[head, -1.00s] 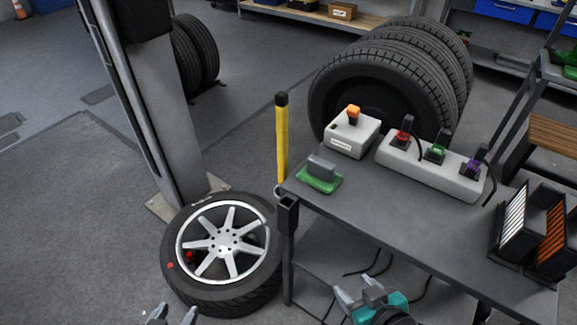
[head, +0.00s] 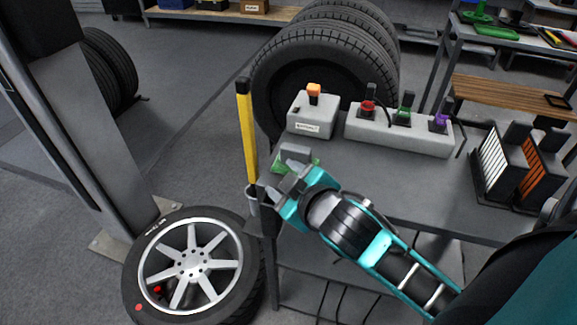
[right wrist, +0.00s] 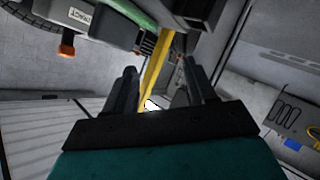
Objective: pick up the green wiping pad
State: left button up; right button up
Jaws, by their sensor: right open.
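The green wiping pad (head: 313,164) lies at the near left corner of the grey table, with a grey block-shaped grip (head: 295,152) on top. My right gripper (head: 284,184) is open, right in front of the pad in the head view, and partly hides it. I cannot tell whether they touch. In the right wrist view, the open fingers (right wrist: 160,80) have nothing visibly held between them. A green strip (right wrist: 131,12), seemingly the pad, shows at the top edge there. My left gripper is not in view.
A yellow post (head: 247,130) stands beside the table corner. Behind the pad are a white box with an orange switch (head: 312,115) and a white strip with coloured plugs (head: 400,130). A wheel (head: 190,265) lies on the floor at left; filter-like panels (head: 505,165) stand at right.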

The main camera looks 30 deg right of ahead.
jog(key=w+a+r+n+t+y, duration=0.1)
jog(key=w+r+n+t, duration=0.3)
jog(key=r, duration=0.4)
jog(key=w+a+r+n+t+y, duration=0.25)
jog(key=a+r+n+y, duration=0.35)
jog(key=r+n+y, duration=0.5)
jog(key=n+g+h, duration=0.8)
jog(key=n+g, duration=0.8)
jog(key=n, duration=0.7)
send_near(297, 147)
jog(key=x, duration=0.4)
jog(key=shift+s+a+f+b, duration=0.25)
jog(key=shift+a+f+b, duration=0.05)
jog(key=shift+f+b, duration=0.1)
jog(key=shift+w+x, duration=0.2)
jog(key=shift+x, duration=1.2)
jog(key=shift+w+x, duration=0.15)
jog(key=shift+x, duration=1.2)
jog(key=shift+d, duration=0.2)
